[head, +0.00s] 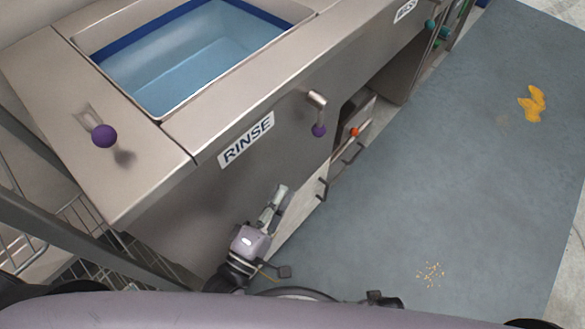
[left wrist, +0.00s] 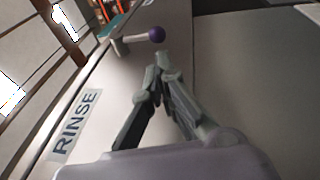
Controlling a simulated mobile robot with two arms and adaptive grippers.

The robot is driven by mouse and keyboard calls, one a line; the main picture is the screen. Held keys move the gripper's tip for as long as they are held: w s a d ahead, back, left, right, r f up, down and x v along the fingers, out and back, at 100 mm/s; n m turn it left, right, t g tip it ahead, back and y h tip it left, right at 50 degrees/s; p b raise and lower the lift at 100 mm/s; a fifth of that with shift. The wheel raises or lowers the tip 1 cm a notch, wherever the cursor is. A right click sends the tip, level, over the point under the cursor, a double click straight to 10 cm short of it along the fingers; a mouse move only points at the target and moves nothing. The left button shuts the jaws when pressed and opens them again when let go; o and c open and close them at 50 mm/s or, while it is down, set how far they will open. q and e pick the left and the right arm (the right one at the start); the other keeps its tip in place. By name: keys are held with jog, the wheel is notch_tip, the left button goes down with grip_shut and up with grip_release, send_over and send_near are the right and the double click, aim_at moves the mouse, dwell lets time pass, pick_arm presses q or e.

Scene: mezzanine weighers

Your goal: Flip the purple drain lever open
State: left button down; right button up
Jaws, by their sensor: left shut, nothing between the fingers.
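A purple-knobbed lever (head: 318,130) sits on the steel front panel, right of the RINSE label. Its metal arm comes off the panel near the top and the round knob hangs at the lower end. In the left wrist view the purple knob (left wrist: 156,34) shows just beyond my fingertips. My left gripper (head: 281,190) is shut and empty, below and left of the lever, apart from it. In the left wrist view the gripper's fingertips (left wrist: 163,62) meet. A second purple knob (head: 104,135) stands in a slot on the counter top. My right gripper is not in view.
The rinse basin (head: 200,55) holds blue water. The RINSE label (head: 246,138) is on the front panel. An orange knob (head: 354,132) is under the counter. Yellow patches (head: 533,103) and crumbs (head: 431,274) lie on the mostly clear grey floor mat (head: 460,180).

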pick_arm(q)
send_near(320, 119)
jog(key=w+d+f, duration=0.2)
jog(key=w+f, duration=0.2)
jog(key=w, duration=0.1)
jog(key=shift+w+d+r, duration=0.1)
jog(key=shift+w+d, duration=0.05)
jog(key=shift+w, duration=0.25)
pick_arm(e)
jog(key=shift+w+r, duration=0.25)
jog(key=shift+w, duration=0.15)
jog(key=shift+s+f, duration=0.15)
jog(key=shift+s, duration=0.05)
